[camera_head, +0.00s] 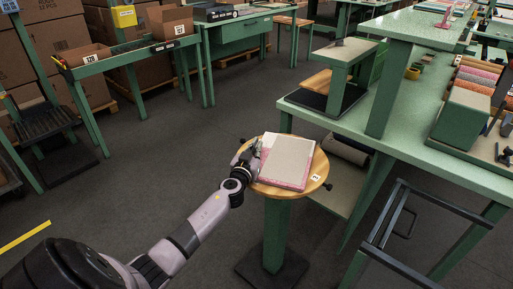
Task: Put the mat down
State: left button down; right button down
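The mat (289,160) is a flat, pale grey rectangle with pink along its left and front edges. It lies flat over the round wooden top (267,189) of a green pedestal; I cannot tell whether it rests fully on the wood. My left gripper (250,153) is at the mat's left edge, over the left side of the round top. Its fingers are small and dark here, and I cannot tell whether they grip the edge or stand open beside it. My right gripper is not in view.
A long green workbench (415,135) with shelves and coloured rolls stands right of the pedestal. A dark metal frame (408,225) is at the lower right. Another green table (133,62) and cardboard boxes (60,35) stand at the back left.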

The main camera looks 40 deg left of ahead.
pick_arm(q)
jog(key=c, duration=1.8)
grip_release()
jog(key=v, duration=1.2)
jog(key=shift+r, duration=0.15)
